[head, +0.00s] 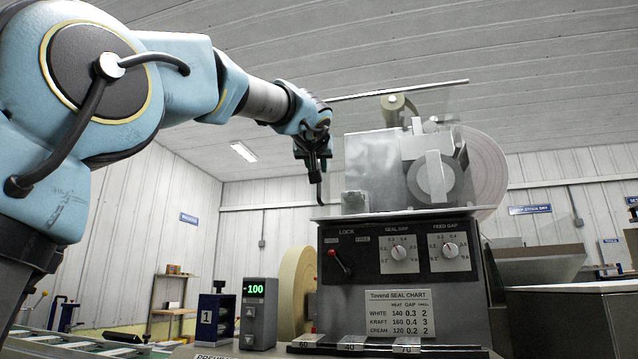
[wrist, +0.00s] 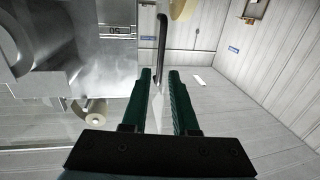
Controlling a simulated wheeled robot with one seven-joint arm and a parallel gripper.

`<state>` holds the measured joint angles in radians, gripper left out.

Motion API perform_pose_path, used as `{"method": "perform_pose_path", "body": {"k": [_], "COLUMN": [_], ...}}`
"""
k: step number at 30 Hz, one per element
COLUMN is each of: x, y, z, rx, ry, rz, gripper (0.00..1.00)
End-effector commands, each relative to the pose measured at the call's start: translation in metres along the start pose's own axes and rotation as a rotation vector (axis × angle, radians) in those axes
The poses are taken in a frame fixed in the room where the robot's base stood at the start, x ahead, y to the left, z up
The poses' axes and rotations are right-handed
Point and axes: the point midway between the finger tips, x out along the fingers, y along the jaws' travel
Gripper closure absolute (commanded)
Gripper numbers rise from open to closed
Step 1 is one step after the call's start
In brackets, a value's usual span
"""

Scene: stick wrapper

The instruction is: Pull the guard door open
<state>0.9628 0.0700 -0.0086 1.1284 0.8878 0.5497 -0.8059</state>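The guard door is a clear panel, hard to make out, around the top of the wrapping machine. The machine's front panel (head: 367,250) carries dials and a red-knobbed lock lever (head: 338,261). My gripper (head: 318,172) hangs at the left side of the machine's top, pointing down. In the wrist view, my gripper (wrist: 160,75) has its two dark green fingers apart. A thin dark bent bar (wrist: 162,45), seemingly the door's handle, runs down into the line between the fingertips. Gaps show on both sides of it; contact cannot be told.
Metal machine parts (wrist: 75,45) fill the left of the wrist view, close to the fingers. A large roll (head: 487,168) stands at the machine's right. Open air lies left of my gripper.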

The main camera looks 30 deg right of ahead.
Motion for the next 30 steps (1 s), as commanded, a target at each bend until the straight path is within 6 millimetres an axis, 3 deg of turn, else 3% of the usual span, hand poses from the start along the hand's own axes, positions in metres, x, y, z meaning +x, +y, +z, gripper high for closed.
{"method": "perform_pose_path", "body": {"k": [9, 15, 27, 30], "x": [0.06, 0.085, 0.093, 0.093], "y": [-0.001, -0.001, -0.001, -0.001], "z": [-0.003, -0.001, 0.001, 0.001], "rx": [0.002, 0.002, 0.001, 0.001], "ry": [-0.005, -0.003, -0.002, -0.003], "rz": [-0.002, -0.001, 0.0, 0.0], "gripper": [0.73, 0.73, 0.73, 0.82]}}
